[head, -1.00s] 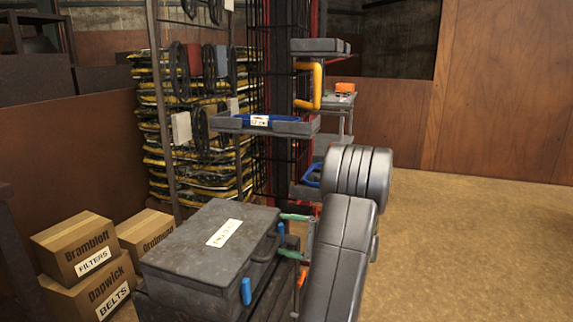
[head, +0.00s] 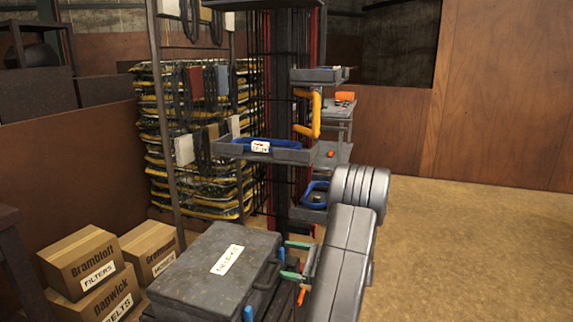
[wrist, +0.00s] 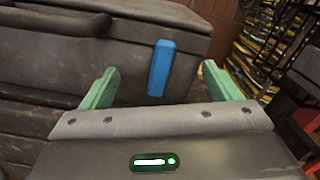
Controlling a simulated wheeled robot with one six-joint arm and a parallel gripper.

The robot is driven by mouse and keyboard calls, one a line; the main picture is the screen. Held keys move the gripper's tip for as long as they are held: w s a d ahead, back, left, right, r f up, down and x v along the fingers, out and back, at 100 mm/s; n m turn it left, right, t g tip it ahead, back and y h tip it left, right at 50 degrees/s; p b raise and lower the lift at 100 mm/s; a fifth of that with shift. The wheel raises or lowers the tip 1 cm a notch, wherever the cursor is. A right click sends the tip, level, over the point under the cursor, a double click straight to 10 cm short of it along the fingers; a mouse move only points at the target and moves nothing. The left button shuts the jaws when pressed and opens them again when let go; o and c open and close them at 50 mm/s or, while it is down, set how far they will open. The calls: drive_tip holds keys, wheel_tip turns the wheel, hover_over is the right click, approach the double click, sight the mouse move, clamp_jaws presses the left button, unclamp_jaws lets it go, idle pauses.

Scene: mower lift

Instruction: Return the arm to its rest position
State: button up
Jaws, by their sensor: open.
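My arm (head: 345,255) reaches forward and down at the lower middle of the head view, its thick grey links bent at a rounded joint. My gripper (head: 292,260) is at the right end of a dark grey toolbox (head: 210,265), with its green fingers apart. In the wrist view my gripper (wrist: 160,67) shows both green fingers spread. A blue latch (wrist: 161,68) on the toolbox's side appears between them, with a gap on each side. The fingers do not grip it. The depth between fingers and latch is hard to tell.
A stand holds grey trays (head: 265,152) and a yellow handle (head: 315,115) beyond my arm. Cardboard boxes (head: 80,262) sit at the lower left. A rack (head: 170,130) with hanging parts stands behind. The floor (head: 470,250) at the right is clear.

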drive_tip(key=shift+m+p, duration=0.65)
drive_tip(key=shift+m, duration=0.95)
